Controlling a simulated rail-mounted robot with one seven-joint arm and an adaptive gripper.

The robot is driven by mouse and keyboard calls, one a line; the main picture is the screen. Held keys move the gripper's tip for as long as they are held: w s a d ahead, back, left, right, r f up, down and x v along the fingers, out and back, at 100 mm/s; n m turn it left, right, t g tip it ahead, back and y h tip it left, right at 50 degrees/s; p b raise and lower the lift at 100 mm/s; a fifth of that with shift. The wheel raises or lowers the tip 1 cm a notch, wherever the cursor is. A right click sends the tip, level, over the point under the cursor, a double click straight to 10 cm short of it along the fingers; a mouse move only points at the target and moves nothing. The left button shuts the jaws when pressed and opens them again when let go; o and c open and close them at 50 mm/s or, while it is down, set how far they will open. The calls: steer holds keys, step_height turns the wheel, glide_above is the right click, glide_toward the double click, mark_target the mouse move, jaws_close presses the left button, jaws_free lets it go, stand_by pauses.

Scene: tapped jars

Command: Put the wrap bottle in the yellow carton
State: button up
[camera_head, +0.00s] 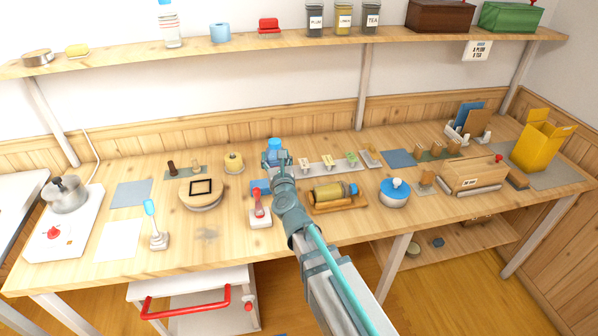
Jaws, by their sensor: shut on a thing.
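My gripper (277,160) is over the middle of the bench, towards its back. It is shut on a blue-topped object (274,144), which shows just beyond the fingers. The gripper hides most of this object, so I cannot tell whether it is the wrap bottle or whether it touches the bench. Another bottle (328,193), amber with a blue end, lies on its side in a wooden cradle, right of my arm. The yellow carton (533,150) stands open, flaps up, on a grey mat at the far right end of the bench.
Between my gripper and the carton are a rack of small tags (330,166), a blue-lidded pot (394,193), a wooden box (472,177) and a file holder (468,137). A shelf with jars (343,22) runs above. A pan (67,194) stands at left.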

steer(key=shift+w+d+f+b, duration=0.7)
steer(key=shift+w+f+b, duration=0.7)
steer(key=shift+f+b, duration=0.3)
steer(key=shift+w+d+f+b, duration=0.7)
steer(key=shift+w+f+b, duration=0.75)
steer(key=shift+f, duration=0.5)
steer(key=shift+w+d+f+b, duration=0.7)
steer(key=shift+w+f+b, duration=0.6)
steer(key=shift+f+b, duration=0.45)
steer(key=shift+f, duration=0.25)
steer(key=o, duration=1.4)
steer(key=shift+r, duration=0.2)
steer(key=b+v, duration=0.1)
steer(key=v, duration=1)
steer(key=shift+s, duration=0.2)
steer(key=shift+o, duration=0.4)
steer(key=shift+s+d, duration=0.15)
steer(key=shift+s, duration=0.2)
